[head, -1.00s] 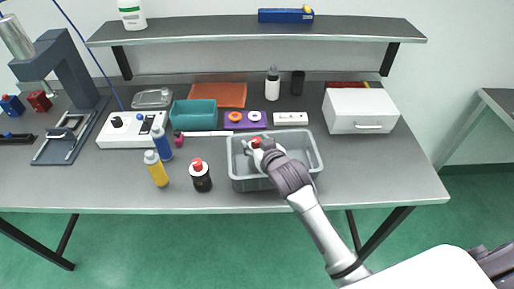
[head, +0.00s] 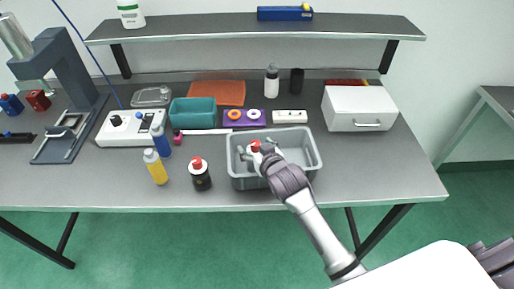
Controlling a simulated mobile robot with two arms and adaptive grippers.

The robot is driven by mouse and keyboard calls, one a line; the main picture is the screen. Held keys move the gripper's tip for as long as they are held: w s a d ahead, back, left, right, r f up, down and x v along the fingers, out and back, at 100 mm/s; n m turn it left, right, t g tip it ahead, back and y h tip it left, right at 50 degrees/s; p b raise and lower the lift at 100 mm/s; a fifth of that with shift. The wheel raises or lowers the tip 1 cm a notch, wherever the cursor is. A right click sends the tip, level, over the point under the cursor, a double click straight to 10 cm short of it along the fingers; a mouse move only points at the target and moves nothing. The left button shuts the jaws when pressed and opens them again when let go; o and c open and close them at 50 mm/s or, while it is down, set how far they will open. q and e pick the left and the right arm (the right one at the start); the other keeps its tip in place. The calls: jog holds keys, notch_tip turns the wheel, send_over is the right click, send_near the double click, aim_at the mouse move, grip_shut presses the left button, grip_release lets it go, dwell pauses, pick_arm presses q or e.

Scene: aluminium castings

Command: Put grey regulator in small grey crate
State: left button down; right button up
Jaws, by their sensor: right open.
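The small grey crate (head: 310,146) stands near the front of the table, right of the middle. My right gripper (head: 254,152) is over the left part of the crate, reaching in from the front right, with its fingers open. A whitish-grey part with a red top (head: 255,146), perhaps the grey regulator, shows between the fingers inside the crate's outline. The gripper hides much of it, and I cannot tell whether it touches the crate floor. My left gripper is not in view.
A teal bin (head: 193,113), a purple tray (head: 244,124) and a white drawer box (head: 358,108) stand behind. The table right of the crate is clear.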

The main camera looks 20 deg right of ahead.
jog(key=b+v, duration=0.1)
jog(key=v, duration=1.1)
